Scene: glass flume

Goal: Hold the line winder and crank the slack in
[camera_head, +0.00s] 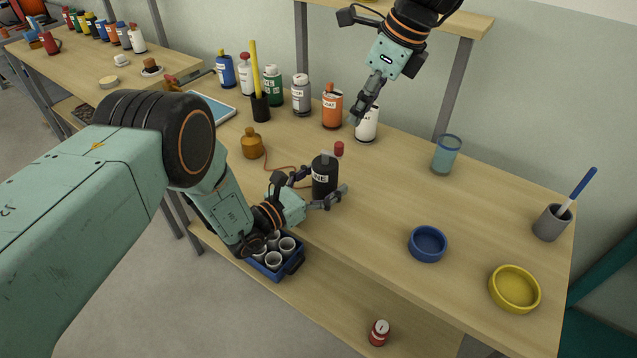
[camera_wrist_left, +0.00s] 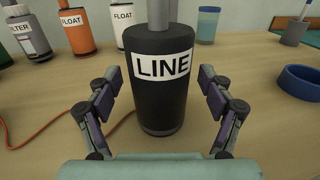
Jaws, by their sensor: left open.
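The line winder (camera_head: 324,177) is a black upright cylinder with a white label, standing on the bench near its front edge. In the left wrist view the winder (camera_wrist_left: 160,98) fills the middle, with "LINE" on its label and a grey post on top. A red knob (camera_head: 339,149) shows just above and behind it in the head view. My left gripper (camera_head: 318,188) is open, one finger on each side of the winder, with visible gaps. My right gripper (camera_head: 364,108) hangs in front of a white FLOAT bottle (camera_head: 367,127); its finger opening is unclear.
An orange line (camera_head: 284,167) runs from the winder area toward a brown jar (camera_head: 252,144). Several bottles stand along the back. A blue bowl (camera_head: 427,244), yellow bowl (camera_head: 514,290) and glass (camera_head: 446,155) stand right. The bench between them is clear.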

